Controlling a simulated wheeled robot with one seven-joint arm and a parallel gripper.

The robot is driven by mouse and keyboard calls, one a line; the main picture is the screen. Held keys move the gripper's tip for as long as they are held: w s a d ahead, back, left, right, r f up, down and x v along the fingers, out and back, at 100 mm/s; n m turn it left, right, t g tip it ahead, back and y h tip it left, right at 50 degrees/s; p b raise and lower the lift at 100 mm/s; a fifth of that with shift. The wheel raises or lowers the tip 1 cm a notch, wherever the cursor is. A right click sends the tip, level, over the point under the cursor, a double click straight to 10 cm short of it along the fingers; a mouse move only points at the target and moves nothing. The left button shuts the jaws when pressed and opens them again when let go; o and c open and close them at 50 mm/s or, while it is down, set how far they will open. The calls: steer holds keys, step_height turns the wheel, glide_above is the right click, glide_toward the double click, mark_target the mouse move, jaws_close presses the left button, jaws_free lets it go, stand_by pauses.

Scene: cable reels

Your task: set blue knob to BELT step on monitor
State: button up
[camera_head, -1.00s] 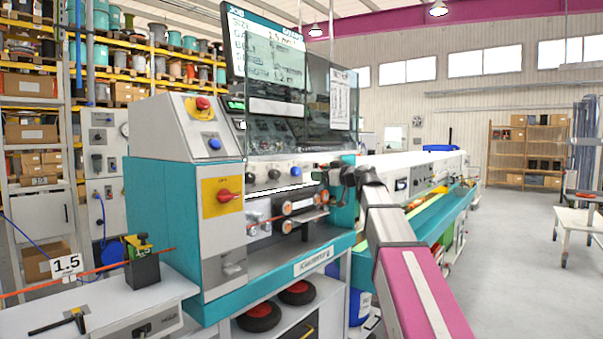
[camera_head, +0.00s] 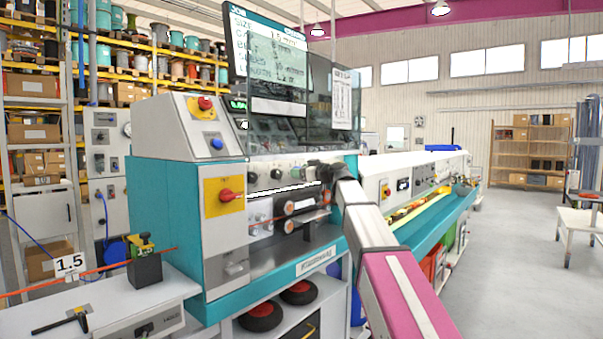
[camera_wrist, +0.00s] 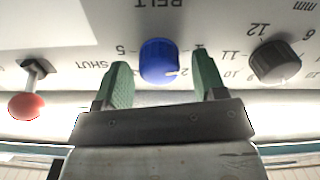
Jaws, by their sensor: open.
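In the wrist view the blue knob (camera_wrist: 159,58) sits on a pale panel under an upside-down BELT label, with numbers around it, including 5 and 2. A white mark shows on its lower right edge. My gripper (camera_wrist: 160,66) is open, one green finger on each side of the knob, with gaps showing. I cannot tell how deep the fingers reach. The monitor (camera_head: 267,60) stands above the machine in the head view; it lists SIZE, BELT and other lines, and the BELT value is too blurred to read.
Beside the blue knob are a dark grey knob (camera_wrist: 275,62) with a mm scale and a red ball lever (camera_wrist: 26,105) near SHUT. The machine also carries a red switch on a yellow plate (camera_head: 225,196). Open floor (camera_head: 520,260) lies to the right.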

steer(key=shift+c, duration=0.3)
steer(key=c, duration=0.9)
steer(key=shift+o, duration=0.2)
steer(key=m, duration=1.9)
steer(key=shift+w+d+f+m, duration=0.15)
steer(key=shift+d+f+m, duration=0.05)
steer(key=shift+m, duration=0.1)
